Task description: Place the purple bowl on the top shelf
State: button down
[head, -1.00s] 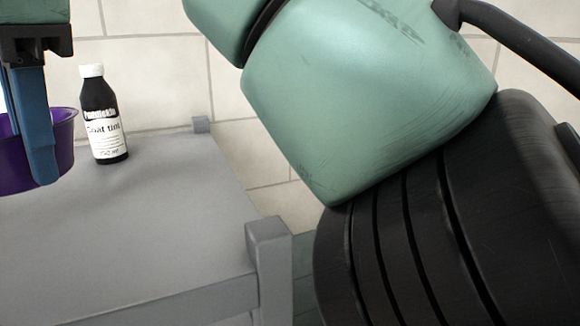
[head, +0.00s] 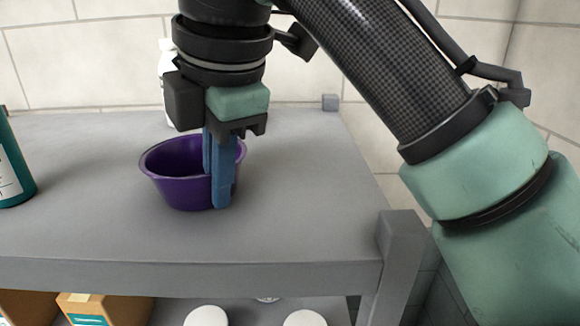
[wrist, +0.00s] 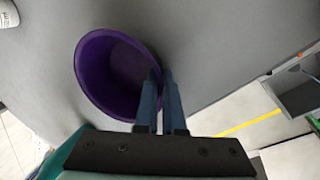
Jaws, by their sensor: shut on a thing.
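The purple bowl (head: 180,190) is upright at the grey top shelf (head: 310,180), toward its middle. I cannot tell for sure whether its base touches the shelf or hangs slightly above it. My gripper (head: 216,182) points down and is shut on the bowl's right-hand wall, with one blue finger inside and one outside. In the wrist view the bowl (wrist: 105,75) lies left of my gripper (wrist: 158,76), its rim between the fingertips. The grey shelf surface (wrist: 200,40) is around it. The bowl's base is hidden.
A white bottle (head: 165,72) stands behind my gripper, partly hidden. A teal bottle (head: 12,165) stands at the left edge. Cardboard boxes (head: 105,306) and white lids (head: 206,316) show on the level below. A corner post (head: 400,235) rises at the front right; the shelf's right side is clear.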

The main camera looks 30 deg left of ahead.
jog(key=c, duration=1)
grip_release()
jog(key=shift+s, duration=0.1)
